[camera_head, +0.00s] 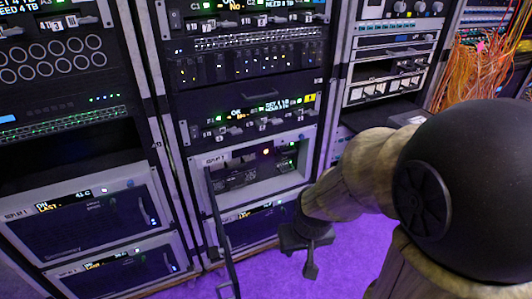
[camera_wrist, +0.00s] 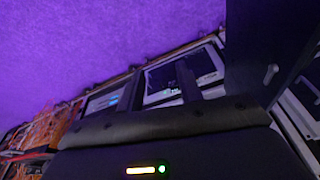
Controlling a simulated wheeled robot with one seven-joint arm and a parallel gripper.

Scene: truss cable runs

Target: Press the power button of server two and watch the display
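Several server units with small displays stand low in the racks; their labels are too small for me to tell which is server two. In the head view, an opened unit (camera_head: 262,186) in the middle rack shows its inside, with an orange light (camera_head: 266,152) and green lights. Its dark front door (camera_head: 222,235) hangs swung out toward me. Below it is a closed unit with a lit display (camera_head: 245,214). My gripper (camera_head: 309,262) is low in front of the middle rack, to the right of the door, above the purple floor. Its fingers are too dark to judge their opening.
The left rack holds two closed units with displays, the upper one (camera_head: 85,215) reading ON and a temperature. Orange cables (camera_head: 470,70) hang at the far right. Purple floor (camera_head: 345,262) is free in front of the racks. In the wrist view, the racks appear tilted.

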